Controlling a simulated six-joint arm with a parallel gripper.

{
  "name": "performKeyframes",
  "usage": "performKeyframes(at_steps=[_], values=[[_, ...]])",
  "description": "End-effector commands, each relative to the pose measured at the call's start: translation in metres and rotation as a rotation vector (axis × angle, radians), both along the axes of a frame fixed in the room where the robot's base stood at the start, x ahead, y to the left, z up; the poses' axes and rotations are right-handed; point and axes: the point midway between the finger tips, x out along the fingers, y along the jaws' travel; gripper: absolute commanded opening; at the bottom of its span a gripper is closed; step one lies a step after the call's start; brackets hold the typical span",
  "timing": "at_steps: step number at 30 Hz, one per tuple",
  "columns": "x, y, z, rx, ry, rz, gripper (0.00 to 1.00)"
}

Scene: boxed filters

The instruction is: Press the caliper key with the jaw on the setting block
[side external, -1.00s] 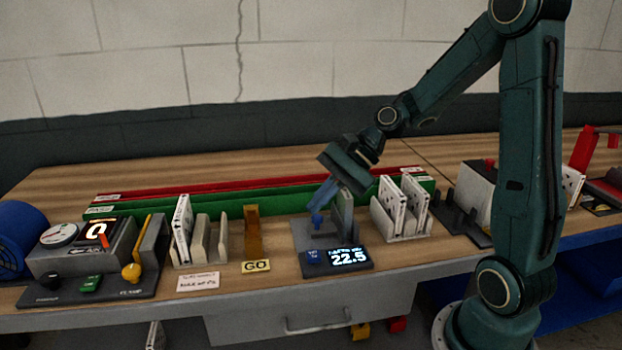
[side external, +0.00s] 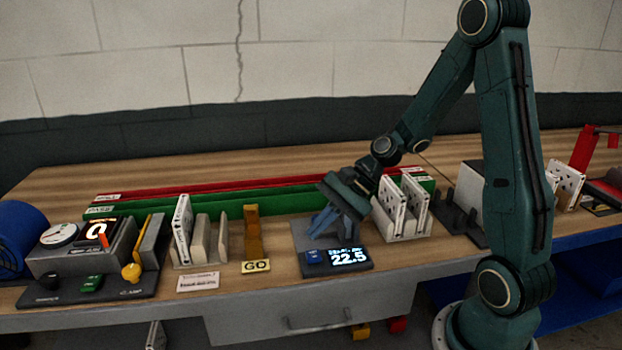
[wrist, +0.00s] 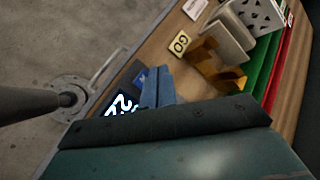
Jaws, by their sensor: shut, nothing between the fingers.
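The caliper station has a lit readout (side external: 348,256) showing 22.5 and a small blue key (side external: 314,257) to its left. The key (wrist: 140,77) also shows in the wrist view, just beyond the fingertips. My gripper (side external: 313,234) is shut and empty, low over the station's grey plate (side external: 301,228), with its tips a little behind the key. In the wrist view its blue-grey fingers (wrist: 155,74) lie together beside the readout (wrist: 122,103). Contact with the key cannot be told. The jaw and setting block are mostly hidden behind my gripper.
A brown GO gauge (side external: 253,232) and a rack of boxed filters (side external: 183,230) stand left. Another filter rack (side external: 405,210) stands close right of my gripper. Green (side external: 225,205) and red rails run behind. A gauge station (side external: 75,262) is far left.

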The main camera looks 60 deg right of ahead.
Motion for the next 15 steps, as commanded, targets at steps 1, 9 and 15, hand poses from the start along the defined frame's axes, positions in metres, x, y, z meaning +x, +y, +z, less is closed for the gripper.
performKeyframes(at_steps=[1,9,15], values=[[0.0,0.001,-0.006,0.004,0.004,0.0,0.0],[0.0,0.0,-0.024,0.002,0.001,0.001,0.0],[0.0,0.0,-0.028,0.001,0.001,0.0,0.0]])
